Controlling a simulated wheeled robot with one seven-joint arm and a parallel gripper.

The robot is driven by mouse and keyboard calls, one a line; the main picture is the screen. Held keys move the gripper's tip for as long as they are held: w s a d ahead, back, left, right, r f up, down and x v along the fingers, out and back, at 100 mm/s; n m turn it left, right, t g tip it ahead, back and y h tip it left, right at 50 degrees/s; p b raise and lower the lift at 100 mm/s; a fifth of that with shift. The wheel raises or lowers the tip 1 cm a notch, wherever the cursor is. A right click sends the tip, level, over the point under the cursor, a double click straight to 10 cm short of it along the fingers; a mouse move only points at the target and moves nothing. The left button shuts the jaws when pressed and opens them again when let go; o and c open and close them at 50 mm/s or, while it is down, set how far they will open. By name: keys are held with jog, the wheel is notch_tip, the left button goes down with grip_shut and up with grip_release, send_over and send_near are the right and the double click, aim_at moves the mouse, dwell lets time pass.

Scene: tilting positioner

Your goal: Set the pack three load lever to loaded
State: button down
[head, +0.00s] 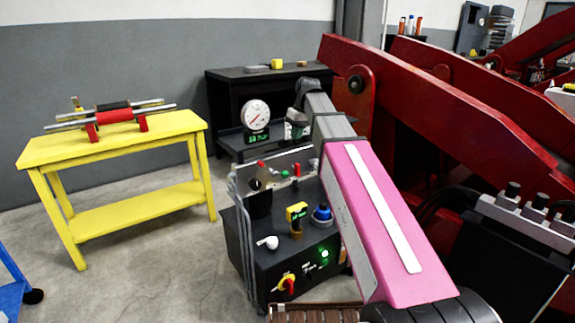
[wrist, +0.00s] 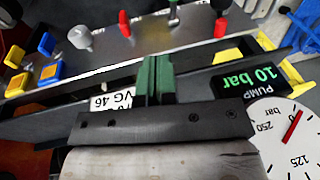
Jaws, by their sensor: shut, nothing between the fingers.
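The pack three load lever cannot be singled out, as no lever label is readable. In the wrist view several small levers stand on a grey metal panel (wrist: 150,45): a red lever (wrist: 125,24), a green-tipped lever (wrist: 173,11) and another red lever (wrist: 220,27). In the head view the panel's red levers (head: 297,169) show small, above the dark control box. My gripper (wrist: 155,66) has green fingers pressed together, empty, with the tips over the near edge of the panel. In the head view my gripper (head: 297,128) is partly hidden by my arm.
A pump display (wrist: 245,77) reading 10 bar and a round gauge (wrist: 285,135) are close beside my gripper. The dark control box (head: 290,262) carries knobs and a lit green button. A yellow bench (head: 120,200) stands left; red beams (head: 450,105) rise at right.

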jog(key=shift+w+a+r, duration=0.1)
jog(key=shift+a+r, duration=0.1)
jog(key=shift+r, duration=0.45)
send_near(280, 174)
jog(key=w+d+f, duration=0.1)
jog(key=w, duration=0.1)
jog(key=shift+s+a+f, duration=0.1)
jog(key=shift+s+f, duration=0.5)
jog(key=shift+f, duration=0.35)
jog(key=shift+s+a+f, duration=0.1)
jog(key=shift+s+f, duration=0.5)
jog(key=shift+f, duration=0.3)
jog(key=shift+s+d, duration=0.1)
